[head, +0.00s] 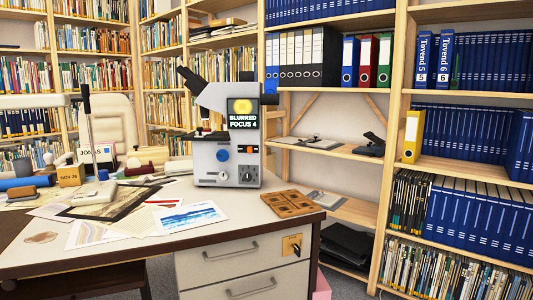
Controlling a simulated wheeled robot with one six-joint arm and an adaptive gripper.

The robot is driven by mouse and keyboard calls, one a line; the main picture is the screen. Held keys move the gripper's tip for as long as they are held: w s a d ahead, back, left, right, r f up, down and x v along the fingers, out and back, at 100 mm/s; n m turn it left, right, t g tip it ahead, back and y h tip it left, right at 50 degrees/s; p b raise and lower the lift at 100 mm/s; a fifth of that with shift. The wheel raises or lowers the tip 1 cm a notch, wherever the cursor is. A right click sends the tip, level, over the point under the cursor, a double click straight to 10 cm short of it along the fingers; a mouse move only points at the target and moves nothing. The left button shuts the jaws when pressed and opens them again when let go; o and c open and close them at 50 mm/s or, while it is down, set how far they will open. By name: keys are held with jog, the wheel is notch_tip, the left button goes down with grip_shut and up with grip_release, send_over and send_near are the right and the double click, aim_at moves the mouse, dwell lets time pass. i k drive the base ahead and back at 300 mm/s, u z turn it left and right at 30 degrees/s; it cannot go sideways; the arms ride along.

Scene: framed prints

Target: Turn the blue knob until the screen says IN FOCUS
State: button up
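A grey and white microscope (226,150) stands upright on the desk, near its back edge. A round blue knob (223,155) is on the front of its body, left of centre. Its small dark screen (243,114) shows a blurry yellow shape above the words BLURRED FOCUS 4. A second blue round part (270,87) shows at the upper right side of the microscope. On the lower front are a pale knob (222,176) and a dark panel with a dial (248,174). My gripper is not in this view.
The desk (180,241) holds papers, a blue painting (189,216), a brown compartmented tray (291,203) and a date block (70,175). A brass lock plate (292,245) is on the desk front. Bookshelves stand behind and right. The desk's right front corner is bare.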

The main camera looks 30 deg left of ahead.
aim_at(222, 155)
jog(key=z, duration=0.05)
jog(key=i, duration=0.65)
jog(key=u, duration=0.6)
jog(key=i, duration=0.55)
jog(key=u, duration=0.45)
